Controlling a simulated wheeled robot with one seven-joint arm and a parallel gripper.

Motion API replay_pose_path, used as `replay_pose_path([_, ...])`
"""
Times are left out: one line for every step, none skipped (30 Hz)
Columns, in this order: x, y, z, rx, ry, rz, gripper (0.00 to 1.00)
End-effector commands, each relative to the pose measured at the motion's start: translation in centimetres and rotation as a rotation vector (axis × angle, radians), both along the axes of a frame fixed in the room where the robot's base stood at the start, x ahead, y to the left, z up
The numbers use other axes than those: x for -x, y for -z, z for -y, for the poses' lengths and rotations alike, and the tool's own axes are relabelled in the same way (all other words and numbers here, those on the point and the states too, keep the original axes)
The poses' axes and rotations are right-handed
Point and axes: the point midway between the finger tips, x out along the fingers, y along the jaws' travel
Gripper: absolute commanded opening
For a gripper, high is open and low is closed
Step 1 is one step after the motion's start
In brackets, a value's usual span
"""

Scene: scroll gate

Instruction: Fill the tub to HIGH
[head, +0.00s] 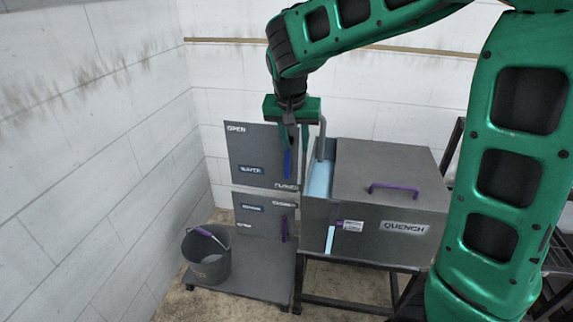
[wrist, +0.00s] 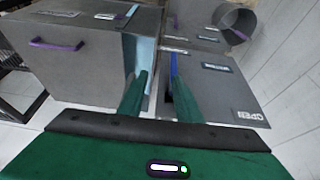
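The grey tub (head: 385,240) marked QUENCH stands on a dark frame. Pale blue water (head: 321,178) shows at its open left end, and a pale blue strip (head: 330,239) runs up its front below a small purple mark and an unreadable label. A grey panel (head: 250,150) marked WATER and OPEN stands left of the tub, with an upright blue lever (head: 288,164) at its right side. My gripper (head: 293,145) points down at the lever. In the wrist view, my gripper's fingers (wrist: 156,88) are apart, and the blue lever (wrist: 174,66) shows close to the right finger; contact is unclear.
A lower panel (head: 258,213) carries a purple handle (head: 284,228). A dark bucket (head: 208,258) stands on a low platform (head: 250,270) at left. The tub's grey lid (head: 400,165) has a purple handle (head: 394,187). A grey spout (head: 321,138) rises beside my gripper.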

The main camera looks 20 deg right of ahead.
Motion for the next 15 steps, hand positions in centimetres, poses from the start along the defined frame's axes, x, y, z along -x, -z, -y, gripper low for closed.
replay_pose_path([-0.7, 0.2, -1.2, -0.001, -0.005, 0.009, 0.31])
replay_pose_path([-1.0, 0.2, -1.7, -0.002, -0.007, 0.014, 0.31])
replay_pose_path([-1.3, 0.2, -2.1, -0.003, -0.008, 0.019, 0.31])
replay_pose_path([-1.5, 0.2, -2.4, -0.003, -0.008, 0.023, 0.31])
replay_pose_path([-1.6, 0.3, -2.5, -0.004, -0.007, 0.024, 0.31])
replay_pose_path([-1.8, 0.5, -2.6, -0.004, -0.008, 0.025, 0.31])
replay_pose_path([-1.9, 0.7, -2.5, -0.004, -0.007, 0.027, 0.31])
replay_pose_path([-1.9, 0.9, -2.5, -0.004, -0.007, 0.025, 0.31])
replay_pose_path([-2.0, 1.3, -2.4, -0.003, -0.006, 0.025, 0.31])
replay_pose_path([-2.1, 1.6, -2.3, -0.002, -0.006, 0.023, 0.31])
replay_pose_path([-2.3, 2.0, -2.2, -0.002, -0.006, 0.023, 0.31])
replay_pose_path([-2.4, 2.7, -2.0, -0.002, -0.005, 0.022, 0.31])
replay_pose_path([-2.6, 3.2, -1.9, -0.002, -0.006, 0.021, 0.31])
replay_pose_path([-2.8, 3.6, -1.8, -0.003, -0.007, 0.022, 0.31])
replay_pose_path([-3.0, 4.3, -1.7, -0.002, -0.006, 0.021, 0.31])
